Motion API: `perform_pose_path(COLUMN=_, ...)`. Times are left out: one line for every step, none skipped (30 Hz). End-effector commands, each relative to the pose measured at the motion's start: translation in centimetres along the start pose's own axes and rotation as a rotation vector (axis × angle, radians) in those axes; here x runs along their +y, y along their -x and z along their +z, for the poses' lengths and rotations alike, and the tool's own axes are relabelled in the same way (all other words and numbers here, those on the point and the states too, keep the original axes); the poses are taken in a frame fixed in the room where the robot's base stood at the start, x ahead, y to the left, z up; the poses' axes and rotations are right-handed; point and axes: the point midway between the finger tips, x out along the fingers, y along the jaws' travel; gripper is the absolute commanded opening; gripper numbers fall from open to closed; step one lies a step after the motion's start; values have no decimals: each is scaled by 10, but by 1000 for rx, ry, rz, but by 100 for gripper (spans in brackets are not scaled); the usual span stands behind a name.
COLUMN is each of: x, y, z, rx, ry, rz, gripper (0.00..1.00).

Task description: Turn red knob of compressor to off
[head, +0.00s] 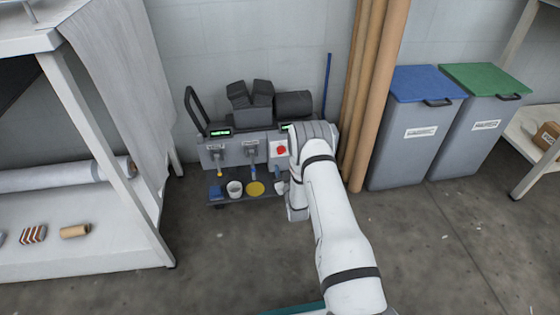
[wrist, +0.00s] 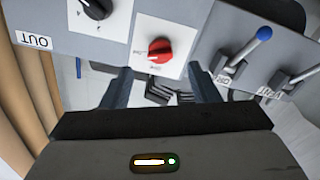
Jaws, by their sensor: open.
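The compressor (head: 232,152) is a grey unit standing against the back wall in the head view. Its red knob (head: 281,150) sits on a white plate on the front panel, just left of my arm's wrist. In the wrist view the red knob (wrist: 159,50) shows on its white plate (wrist: 163,23), with small lettering too blurred to read. My gripper (wrist: 162,88) is open and empty, its two dark fingers spread on either side below the knob in the picture, apart from it. In the head view my own arm hides the gripper.
A black knob (wrist: 97,9) and a blue-tipped lever (wrist: 263,34) flank the red knob in the wrist view. A low shelf with a white cup (head: 234,188) lies under the panel. Brown rolls (head: 367,95) and a blue-lidded bin (head: 415,130) stand to the right.

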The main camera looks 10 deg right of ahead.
Motion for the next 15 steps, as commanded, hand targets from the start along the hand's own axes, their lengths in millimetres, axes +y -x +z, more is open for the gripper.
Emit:
perform_pose_path(x=0, y=-9, z=1, rx=4, ry=0, rz=2, gripper=55)
perform_pose_path(x=0, y=-14, z=1, rx=5, ry=0, rz=2, gripper=55)
perform_pose_path(x=0, y=-21, z=1, rx=4, ry=-1, rz=2, gripper=55)
perform_pose_path(x=-1, y=-26, z=1, rx=4, ry=-1, rz=1, gripper=55)
perform_pose_path(x=-1, y=-31, z=2, rx=4, ry=-1, rz=1, gripper=55)
perform_pose_path(x=-1, y=-37, z=1, rx=4, ry=-1, rz=1, gripper=55)
perform_pose_path(x=-1, y=-41, z=1, rx=3, ry=-1, rz=1, gripper=55)
perform_pose_path(x=0, y=-46, z=1, rx=3, ry=-1, rz=1, gripper=55)
perform_pose_path(x=-1, y=-51, z=2, rx=2, ry=-1, rz=0, gripper=55)
perform_pose_path(x=0, y=-54, z=1, rx=2, ry=-1, rz=0, gripper=55)
perform_pose_path(x=0, y=-57, z=1, rx=2, ry=-2, rz=1, gripper=55)
perform_pose_path(x=0, y=-60, z=1, rx=0, ry=-2, rz=0, gripper=55)
perform_pose_path(x=0, y=-62, z=0, rx=0, ry=-2, rz=0, gripper=55)
perform_pose_path(x=0, y=-64, z=0, rx=0, ry=-2, rz=0, gripper=55)
perform_pose_path(x=0, y=-65, z=0, rx=0, ry=-2, rz=0, gripper=55)
